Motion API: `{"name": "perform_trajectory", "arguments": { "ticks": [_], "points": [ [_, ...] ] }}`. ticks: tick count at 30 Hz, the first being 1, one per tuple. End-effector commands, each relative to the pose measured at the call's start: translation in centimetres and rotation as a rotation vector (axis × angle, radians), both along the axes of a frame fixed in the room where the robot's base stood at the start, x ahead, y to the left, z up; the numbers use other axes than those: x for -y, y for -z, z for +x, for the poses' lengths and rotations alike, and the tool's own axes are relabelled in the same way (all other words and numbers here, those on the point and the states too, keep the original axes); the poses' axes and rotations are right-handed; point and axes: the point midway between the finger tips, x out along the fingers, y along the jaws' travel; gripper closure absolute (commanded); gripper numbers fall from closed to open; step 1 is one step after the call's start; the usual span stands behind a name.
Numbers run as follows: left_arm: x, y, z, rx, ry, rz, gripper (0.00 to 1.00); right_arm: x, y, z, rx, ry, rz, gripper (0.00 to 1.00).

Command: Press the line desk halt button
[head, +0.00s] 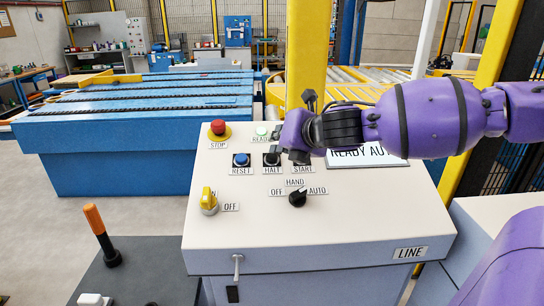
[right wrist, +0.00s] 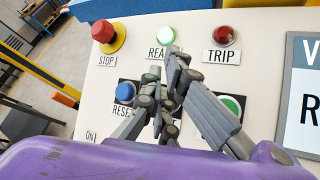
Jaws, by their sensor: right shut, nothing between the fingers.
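The line desk (head: 330,222) has a sloped cream panel. The halt button (head: 271,159) is dark, above its HALT label, between the blue reset button (head: 240,160) and the START label (head: 302,169). My right gripper (head: 279,144) comes in from the right with its fingers shut and empty, at the halt button's upper right edge. In the right wrist view the shut fingers (right wrist: 172,62) hide the halt button, between the blue reset button (right wrist: 125,92) and the green start button (right wrist: 231,104). I cannot tell whether the fingertips touch it. My left gripper is not in view.
The panel also carries a red stop button (head: 218,127), a lit green ready lamp (head: 262,131), a red trip lamp (right wrist: 226,34), a yellow switch (head: 208,201) and a black selector knob (head: 297,198). A yellow post (head: 308,50) stands behind the desk.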

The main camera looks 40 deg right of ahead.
Motion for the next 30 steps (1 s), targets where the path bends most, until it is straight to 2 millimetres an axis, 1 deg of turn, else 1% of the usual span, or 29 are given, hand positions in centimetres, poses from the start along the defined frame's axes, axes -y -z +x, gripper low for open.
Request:
{"name": "perform_trajectory", "arguments": {
  "ticks": [1, 6, 13, 16, 30],
  "points": [
    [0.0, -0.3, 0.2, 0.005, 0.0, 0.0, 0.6, -0.1, -0.6, -0.1, 0.004, -0.001, -0.001, 1.0],
    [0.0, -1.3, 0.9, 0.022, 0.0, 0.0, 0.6, -0.4, -2.4, -0.6, 0.007, 0.0, -0.002, 1.0],
    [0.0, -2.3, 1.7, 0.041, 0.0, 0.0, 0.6, -0.8, -4.4, -1.4, 0.006, -0.001, -0.002, 1.0],
    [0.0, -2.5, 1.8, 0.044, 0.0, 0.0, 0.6, -0.9, -4.6, -1.5, 0.004, -0.001, -0.001, 1.0],
    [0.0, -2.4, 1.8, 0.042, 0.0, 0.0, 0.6, -0.9, -4.4, -1.5, 0.001, -0.001, -0.001, 1.0]
  ]
}}
